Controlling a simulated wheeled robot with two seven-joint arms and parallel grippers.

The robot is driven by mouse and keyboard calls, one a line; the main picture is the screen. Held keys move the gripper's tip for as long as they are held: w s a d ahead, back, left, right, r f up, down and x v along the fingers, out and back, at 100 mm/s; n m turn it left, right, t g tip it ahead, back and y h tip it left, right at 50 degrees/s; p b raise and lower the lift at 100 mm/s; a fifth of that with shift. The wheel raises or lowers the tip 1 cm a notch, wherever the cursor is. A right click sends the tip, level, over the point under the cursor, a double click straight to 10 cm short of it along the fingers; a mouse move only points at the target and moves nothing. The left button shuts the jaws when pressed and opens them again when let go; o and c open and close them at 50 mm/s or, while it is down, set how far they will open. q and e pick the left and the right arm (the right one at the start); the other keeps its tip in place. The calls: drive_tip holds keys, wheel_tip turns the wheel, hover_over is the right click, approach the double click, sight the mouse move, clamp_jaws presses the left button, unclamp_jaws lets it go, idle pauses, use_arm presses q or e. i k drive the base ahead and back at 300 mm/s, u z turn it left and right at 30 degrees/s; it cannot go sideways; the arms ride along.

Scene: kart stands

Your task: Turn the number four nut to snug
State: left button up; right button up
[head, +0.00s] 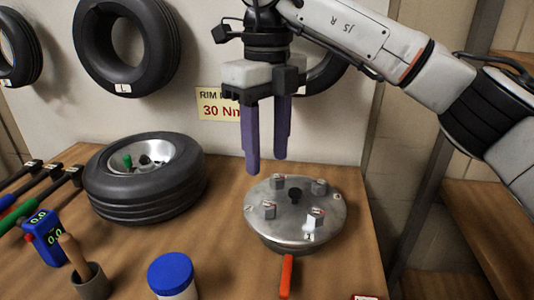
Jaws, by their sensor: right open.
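A round metal rim plate (291,226) lies on the wooden bench, with a dark knob (295,196) at its centre. Several nuts stand around the knob: one at the back left (278,183), one at the back right (319,187), one at the front left (269,210) and one at the front right (316,217). Their numbers are too small to read, so I cannot tell which is number four. My right gripper (267,166) is open and empty, its purple fingers pointing down above the plate's back left edge. My left gripper is out of view.
A tyre on a rim (145,205) lies left of the plate. Long-handled tools (38,195), a blue digital gauge (43,240), a cup with a brush (92,282) and a blue-lidded jar (171,275) stand nearby. An orange handle (287,275) lies before the plate.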

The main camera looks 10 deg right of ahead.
sight(319, 186)
drive_tip(key=k, duration=1.5)
